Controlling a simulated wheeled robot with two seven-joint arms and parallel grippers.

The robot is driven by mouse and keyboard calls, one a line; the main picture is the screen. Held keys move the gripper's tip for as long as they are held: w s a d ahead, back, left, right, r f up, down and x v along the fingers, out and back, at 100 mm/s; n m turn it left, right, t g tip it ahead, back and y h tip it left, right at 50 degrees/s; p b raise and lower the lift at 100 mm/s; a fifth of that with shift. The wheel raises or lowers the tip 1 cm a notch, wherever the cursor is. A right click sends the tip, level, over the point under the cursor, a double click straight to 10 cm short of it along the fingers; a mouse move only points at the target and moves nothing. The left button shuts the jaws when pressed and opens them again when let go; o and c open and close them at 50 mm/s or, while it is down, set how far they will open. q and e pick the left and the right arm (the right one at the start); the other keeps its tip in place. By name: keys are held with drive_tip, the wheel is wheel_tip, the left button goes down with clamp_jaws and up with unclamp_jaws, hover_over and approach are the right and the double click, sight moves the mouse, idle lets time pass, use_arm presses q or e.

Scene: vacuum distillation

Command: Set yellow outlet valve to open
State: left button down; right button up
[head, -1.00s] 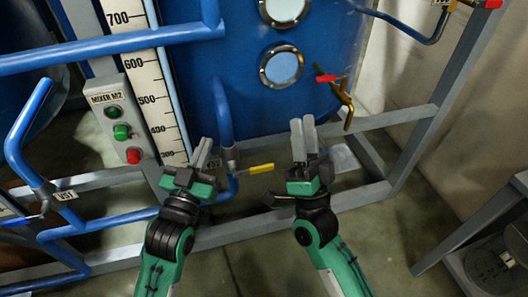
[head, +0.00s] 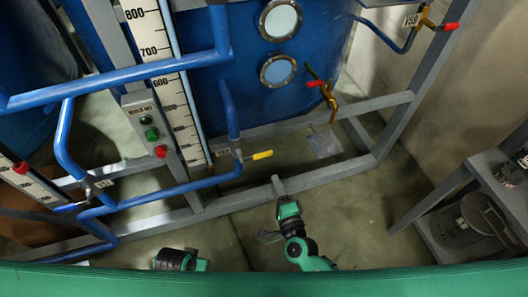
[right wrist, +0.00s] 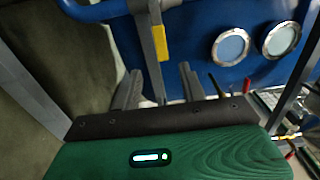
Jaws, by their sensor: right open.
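The yellow valve handle (head: 262,155) sticks out to the right of a blue pipe, crosswise to it, low in front of the blue tank. It also shows in the right wrist view (right wrist: 160,43), ahead of the fingers. My right gripper (head: 277,184) is below and slightly right of the handle in the head view, apart from it. In the right wrist view its two fingers (right wrist: 160,75) are spread and empty. My left arm shows only as a dark wrist part (head: 178,259) at the bottom edge; its fingers cannot be made out.
A grey frame rail (head: 330,174) runs below the valve. A brass valve with a red handle (head: 316,83) is up right. A blue-handled valve (head: 70,206) is at left. A grey stand (head: 440,210) is at right.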

sight(264, 156)
drive_tip(key=x, duration=1.2)
drive_tip(key=shift+w+a, duration=0.1)
drive_tip(key=shift+w, duration=0.15)
clamp_jaws()
